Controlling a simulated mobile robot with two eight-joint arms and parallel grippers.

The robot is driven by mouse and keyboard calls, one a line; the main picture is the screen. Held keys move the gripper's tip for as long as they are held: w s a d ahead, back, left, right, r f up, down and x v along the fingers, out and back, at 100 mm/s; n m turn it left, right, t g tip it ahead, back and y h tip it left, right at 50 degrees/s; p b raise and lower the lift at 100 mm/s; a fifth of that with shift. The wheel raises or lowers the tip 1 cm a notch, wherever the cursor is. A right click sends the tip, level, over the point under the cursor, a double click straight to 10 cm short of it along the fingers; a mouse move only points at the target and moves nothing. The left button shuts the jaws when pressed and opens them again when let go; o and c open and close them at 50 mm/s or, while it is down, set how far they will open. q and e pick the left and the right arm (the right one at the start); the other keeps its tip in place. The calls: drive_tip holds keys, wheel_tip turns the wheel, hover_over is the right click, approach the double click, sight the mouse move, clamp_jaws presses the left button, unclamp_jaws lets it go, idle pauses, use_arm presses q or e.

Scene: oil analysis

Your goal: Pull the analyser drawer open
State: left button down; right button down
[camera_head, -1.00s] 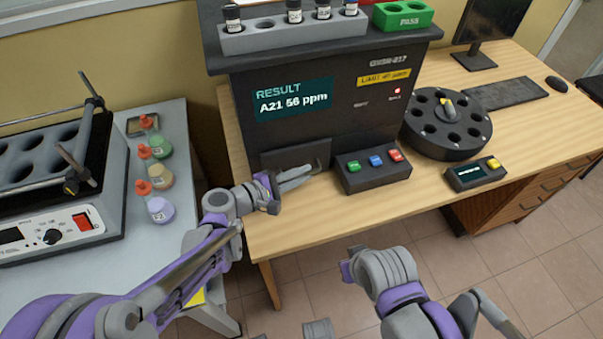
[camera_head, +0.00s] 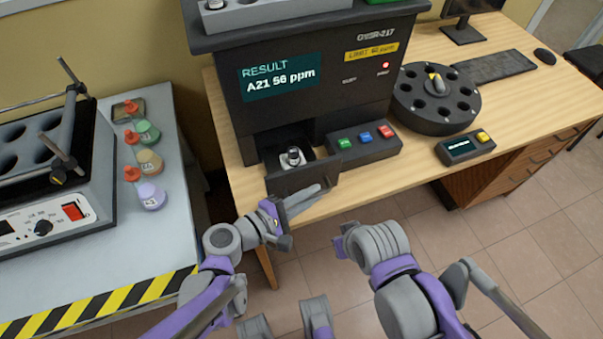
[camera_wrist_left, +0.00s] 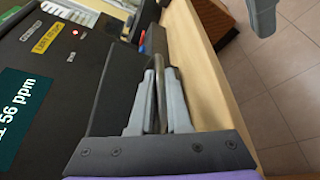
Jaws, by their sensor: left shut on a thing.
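The dark analyser (camera_head: 320,95) stands on the wooden desk, its screen reading "RESULT A21 56 ppm". Its drawer (camera_head: 318,173) is out at the lower front, with a small dark-capped vial (camera_head: 293,155) in a light holder inside. My left gripper (camera_head: 308,197) is at the drawer front. In the left wrist view my left gripper (camera_wrist_left: 157,100) is shut on the drawer's bar handle (camera_wrist_left: 159,85), which lies between the fingers. My right gripper (camera_head: 345,243) is in front of the desk, away from the analyser; its fingers cannot be made out.
A button box (camera_head: 363,146) stands right of the drawer, close beside it. A round carousel (camera_head: 437,98) and a small display box (camera_head: 466,147) are further right. A side table at left holds several red-capped flasks (camera_head: 150,193). Floor is free before the desk.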

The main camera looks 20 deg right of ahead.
use_arm(q)
drive_tip(key=shift+s, duration=0.35)
drive_tip(key=c, duration=0.9)
unclamp_jaws()
drive_tip(key=shift+w, duration=0.1)
drive_tip(key=p+v, duration=0.1)
drive_tip(key=v, duration=0.9)
drive_tip(key=shift+a+r, duration=0.2)
drive_tip(key=shift+a, duration=0.15)
